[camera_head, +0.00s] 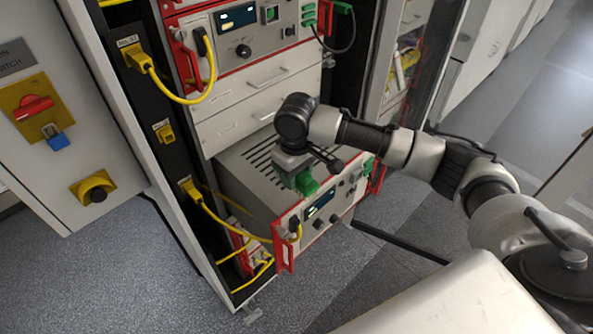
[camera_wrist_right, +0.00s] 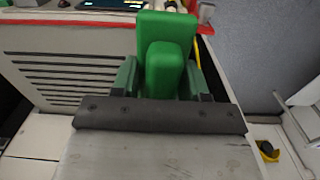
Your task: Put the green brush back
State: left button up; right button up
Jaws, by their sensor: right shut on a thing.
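The green brush (camera_head: 307,184) is held in my right gripper (camera_head: 297,174), above the front part of the top of the lower grey unit. In the right wrist view the green brush (camera_wrist_right: 165,55) is a blocky green piece between the two fingers of my right gripper (camera_wrist_right: 162,80), which are shut on it. The head view does not show clearly whether the brush touches the unit. My left gripper is not in view.
The lower unit (camera_head: 250,172) juts out of the rack, with a vented top and red handles. Above it are grey drawers (camera_head: 258,100) and another unit (camera_head: 240,50). Yellow cables (camera_head: 225,222) hang at the left. A dark bar (camera_head: 400,243) extends at the front right.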

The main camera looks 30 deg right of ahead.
jog(key=s+a+f+m, duration=0.1)
jog(key=s+a+f, duration=0.1)
jog(key=s+f, duration=0.3)
jog(key=s+a+f+m, duration=0.2)
jog(key=s+f, duration=0.4)
jog(key=s, duration=0.6)
jog(key=shift+a, duration=0.15)
